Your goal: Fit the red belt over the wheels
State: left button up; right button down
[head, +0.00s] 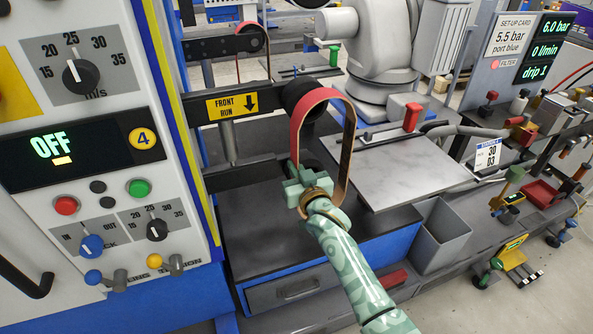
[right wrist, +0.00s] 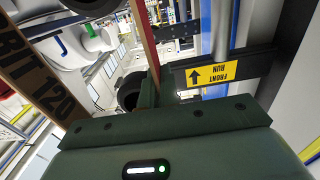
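The red belt (head: 349,125) is a tall upright loop, red outside and tan inside. My right gripper (head: 305,184) is shut on its lower left part. The upper black wheel (head: 296,92) sits at the end of the arm bearing the FRONT RUN sign. The belt's top passes in front of it; I cannot tell whether it is seated. The lower wheel (head: 309,160) is mostly hidden behind belt and gripper. In the right wrist view the belt shows as a printed band (right wrist: 38,75), with a black wheel (right wrist: 131,91) beyond. My left gripper is not in view.
A control panel (head: 110,180) reading OFF stands close at left. A grey plate (head: 405,168) lies right of the belt, with a grey bin (head: 440,232) below it. A white robot arm (head: 375,50) stands behind. A cluttered bench (head: 530,140) fills the right.

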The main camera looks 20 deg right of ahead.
jog(key=shift+w, duration=0.1)
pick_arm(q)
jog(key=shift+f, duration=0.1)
pick_arm(e)
jog(key=shift+w, duration=0.4)
dwell(0.3)
pick_arm(q)
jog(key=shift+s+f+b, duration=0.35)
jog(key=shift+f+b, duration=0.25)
jog(key=shift+b, duration=0.25)
pick_arm(e)
jog(key=shift+w+a, duration=0.1)
jog(key=shift+w, duration=1.35)
jog(key=shift+r, duration=0.1)
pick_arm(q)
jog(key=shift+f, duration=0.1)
pick_arm(e)
jog(key=shift+w, duration=0.15)
pick_arm(q)
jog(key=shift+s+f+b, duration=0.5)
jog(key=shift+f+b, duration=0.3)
jog(key=shift+b, duration=0.25)
pick_arm(e)
jog(key=shift+w, duration=1.65)
